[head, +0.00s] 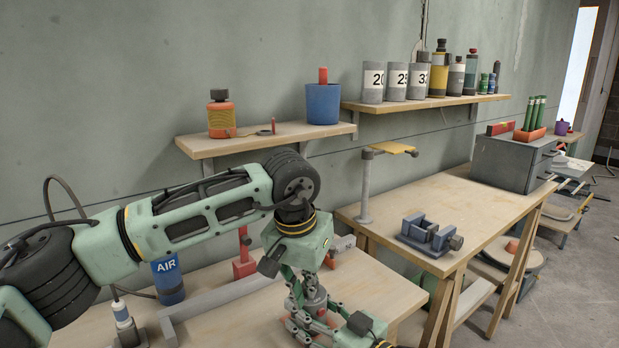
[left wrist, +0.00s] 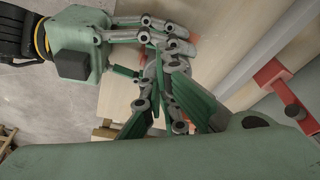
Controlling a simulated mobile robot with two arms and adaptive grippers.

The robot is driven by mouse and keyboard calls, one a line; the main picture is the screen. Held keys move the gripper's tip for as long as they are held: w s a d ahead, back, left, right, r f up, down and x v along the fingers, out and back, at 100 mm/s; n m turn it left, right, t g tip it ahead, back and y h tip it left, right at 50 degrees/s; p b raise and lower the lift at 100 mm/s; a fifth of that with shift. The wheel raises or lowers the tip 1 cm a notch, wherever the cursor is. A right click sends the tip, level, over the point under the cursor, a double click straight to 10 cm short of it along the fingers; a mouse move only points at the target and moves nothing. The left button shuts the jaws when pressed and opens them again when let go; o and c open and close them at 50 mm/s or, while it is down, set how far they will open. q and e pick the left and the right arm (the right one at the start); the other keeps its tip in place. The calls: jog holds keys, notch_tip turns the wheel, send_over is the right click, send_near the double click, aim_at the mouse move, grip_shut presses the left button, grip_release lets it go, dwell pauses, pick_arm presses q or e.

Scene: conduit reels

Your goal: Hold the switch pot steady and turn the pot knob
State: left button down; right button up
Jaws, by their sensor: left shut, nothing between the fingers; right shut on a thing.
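My left gripper (head: 303,318) points down over the near bench, fingers shut with nothing seen between them. In the left wrist view its green-padded fingers (left wrist: 163,85) reach up to the fingers of my right gripper (left wrist: 172,38), close together or touching. In the head view my right gripper (head: 350,330) comes in low at the bottom edge, beside the left one, mostly cut off. A grey part with a bit of red (head: 318,306) shows between the linkages; it may be the switch pot. The pot and knob are otherwise hidden, and I cannot tell where the knob points.
A red stand (head: 243,262) and a long grey bar (head: 222,297) are on the near bench (head: 385,290), left of my grippers. A blue AIR canister (head: 168,280) stands further left. A grey vise (head: 430,235) sits on the right bench. Shelves with bottles line the wall.

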pick_arm(q)
jog(key=shift+w+a+f, duration=0.15)
jog(key=shift+w+a, duration=0.2)
jog(key=shift+a, duration=0.4)
pick_arm(e)
jog(key=shift+s+a+r, duration=0.15)
jog(key=shift+r, duration=0.05)
pick_arm(q)
jog(key=shift+w+a, duration=0.15)
jog(key=shift+w, duration=0.1)
pick_arm(e)
jog(key=shift+a, duration=0.1)
jog(key=shift+f, duration=0.1)
jog(key=shift+w+d, duration=0.2)
pick_arm(q)
notch_tip(320, 180, up, 6)
jog(key=shift+s+a, duration=0.25)
jog(key=shift+s, duration=0.1)
pick_arm(e)
jog(key=o, duration=1.4)
